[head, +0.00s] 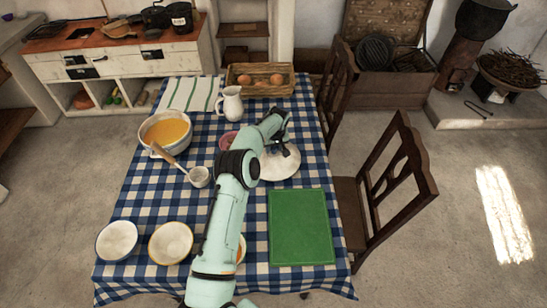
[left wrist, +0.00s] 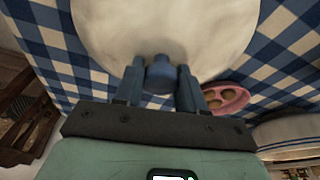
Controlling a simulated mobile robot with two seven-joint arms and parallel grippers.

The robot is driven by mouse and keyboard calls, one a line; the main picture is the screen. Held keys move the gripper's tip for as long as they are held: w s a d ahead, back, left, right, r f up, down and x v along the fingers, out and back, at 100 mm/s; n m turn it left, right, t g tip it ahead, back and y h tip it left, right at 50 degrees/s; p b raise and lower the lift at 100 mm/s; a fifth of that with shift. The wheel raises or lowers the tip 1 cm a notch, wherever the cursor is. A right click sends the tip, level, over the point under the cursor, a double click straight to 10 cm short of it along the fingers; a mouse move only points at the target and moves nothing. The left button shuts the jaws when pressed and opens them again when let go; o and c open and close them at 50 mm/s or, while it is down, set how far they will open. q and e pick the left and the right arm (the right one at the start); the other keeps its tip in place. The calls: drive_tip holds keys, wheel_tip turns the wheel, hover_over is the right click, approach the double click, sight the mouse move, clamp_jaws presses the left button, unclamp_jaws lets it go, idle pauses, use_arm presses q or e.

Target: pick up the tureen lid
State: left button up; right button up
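The tureen lid (head: 283,167) is a round off-white disc above the right part of the checked cloth, partly hidden by my left arm. In the left wrist view the pale lid (left wrist: 165,25) fills the top, with a blue knob (left wrist: 161,76) at its near side. My left gripper (head: 284,143) is over the lid. Its two blue fingers (left wrist: 161,68) stand on either side of the knob, with no clear gap, and look shut on it. Whether the lid is clear of the cloth I cannot tell. The tureen (head: 147,135) holds orange soup. My right gripper is out of view.
A ladle (head: 198,176), white jug (head: 231,104), egg basket (head: 238,76) and pink dish (left wrist: 228,97) are around the lid. A green board (head: 300,228) lies in front of it. Two bowls (head: 117,241) (head: 171,243) stand front left. Chairs (head: 390,180) line the right edge.

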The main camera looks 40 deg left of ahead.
use_arm(q)
drive_tip(key=shift+w+r, duration=0.1)
clamp_jaws()
drive_tip(key=shift+a, duration=0.1)
